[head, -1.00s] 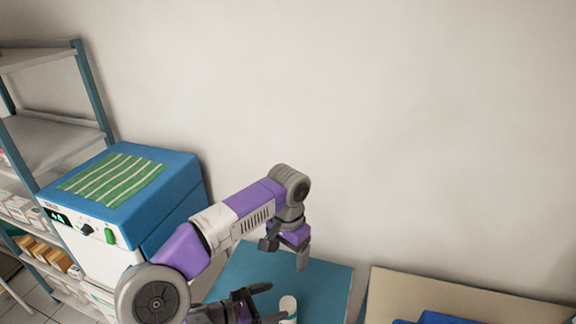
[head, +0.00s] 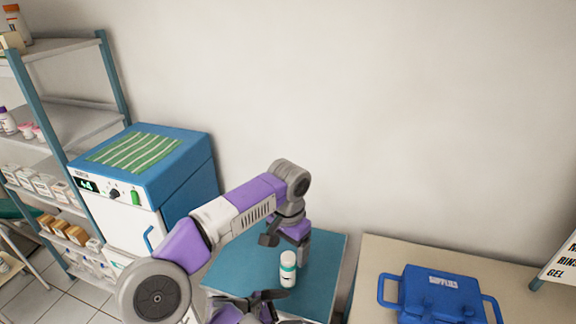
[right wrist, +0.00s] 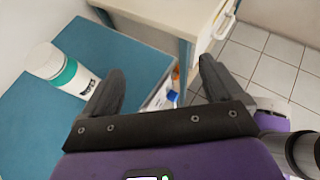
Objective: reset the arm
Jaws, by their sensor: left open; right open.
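My left gripper (head: 286,246) is open and empty, pointing down over the teal tabletop (head: 235,268). A white bottle (head: 288,275) with a teal band stands upright on that top, just below the left gripper in the picture. My right gripper (head: 262,304) is low in the head view, beside the bottle's left. In the right wrist view my right gripper (right wrist: 160,85) is open with nothing between its fingers. The bottle (right wrist: 60,72) is to the left of the left finger there, apart from it.
A blue-and-white cabinet (head: 172,180) with a striped green cloth (head: 135,152) stands left, beside a stocked shelf rack (head: 60,120). A blue case (head: 440,300) lies on a beige table (head: 400,254) at right. A wall closes the back. In the right wrist view, tiled floor (right wrist: 262,62) is clear.

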